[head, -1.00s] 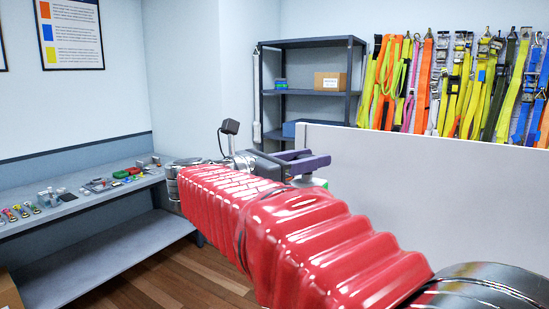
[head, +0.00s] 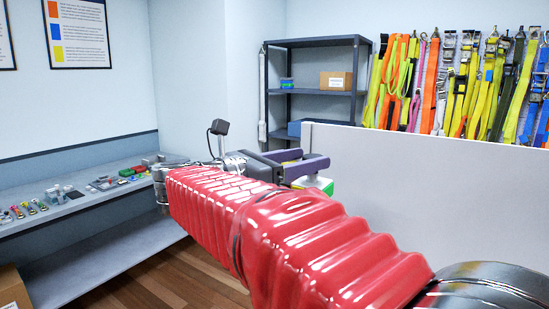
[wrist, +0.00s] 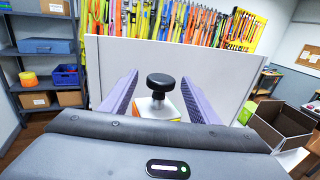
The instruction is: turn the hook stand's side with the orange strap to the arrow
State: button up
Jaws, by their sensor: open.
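The hook stand is partly in view. In the wrist view, its black knob (wrist: 160,82) rises above a pale block (wrist: 157,106) with some orange and green on it. My gripper (wrist: 160,77) is open, with one purple finger on each side of the knob; I cannot tell whether either finger touches. The block's lower part is hidden behind my gripper's body. In the head view, my gripper (head: 304,166) is seen side-on, and a white and green corner of the stand (head: 325,187) shows below the fingers. No arrow can be made out.
A pale partition (head: 420,185) stands just behind the stand. Beyond it hang several coloured straps (head: 455,85). A dark shelf unit (head: 310,95) stands at the back. A grey bench (head: 80,215) with small parts is at left. Open cardboard boxes (wrist: 278,125) lie at right.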

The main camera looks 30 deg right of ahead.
jog(key=a, duration=1.1)
jog(key=shift+s, duration=0.1)
